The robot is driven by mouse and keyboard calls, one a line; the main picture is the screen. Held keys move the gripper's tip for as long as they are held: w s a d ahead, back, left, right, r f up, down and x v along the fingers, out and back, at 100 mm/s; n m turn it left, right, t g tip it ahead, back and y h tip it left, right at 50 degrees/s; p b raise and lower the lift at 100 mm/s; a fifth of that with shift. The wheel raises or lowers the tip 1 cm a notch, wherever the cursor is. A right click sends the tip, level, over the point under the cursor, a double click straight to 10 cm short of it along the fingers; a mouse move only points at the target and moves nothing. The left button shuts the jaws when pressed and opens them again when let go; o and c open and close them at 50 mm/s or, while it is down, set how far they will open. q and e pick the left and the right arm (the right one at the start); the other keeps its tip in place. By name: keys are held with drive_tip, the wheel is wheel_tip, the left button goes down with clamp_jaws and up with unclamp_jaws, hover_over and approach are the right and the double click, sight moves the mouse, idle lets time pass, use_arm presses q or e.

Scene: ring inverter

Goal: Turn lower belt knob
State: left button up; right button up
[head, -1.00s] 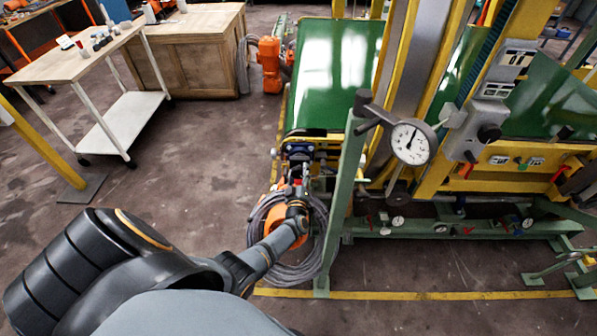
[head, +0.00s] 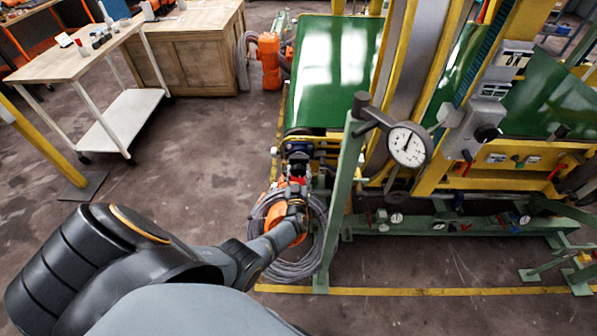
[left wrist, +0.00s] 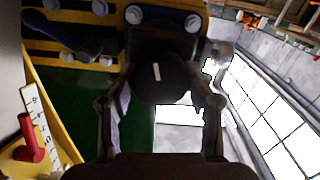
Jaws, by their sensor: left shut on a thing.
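The lower belt knob (left wrist: 160,78) is round and black with a short white pointer mark. In the left wrist view it sits on a yellow and dark mount with bolts. My left gripper (left wrist: 163,98) has one finger on each side of the knob and is shut on it. In the head view my left gripper (head: 299,180) is at the near end of the green belt (head: 333,75); the knob is hidden there by the gripper and machine parts. The white mark is nearly upright in the wrist picture, tilted slightly. My right gripper is not in view.
A green post (head: 340,205) with a round dial gauge (head: 408,145) stands just right of my left arm. A coiled grey hose (head: 290,265) lies below the gripper. A wooden-topped cart (head: 75,58) stands far left. The floor between is clear.

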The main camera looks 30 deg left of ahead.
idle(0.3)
use_arm(q)
drive_tip(key=o, duration=1.2)
drive_tip(key=v, duration=1.2)
drive_tip(key=shift+s, duration=0.1)
drive_tip(key=shift+f, duration=0.15)
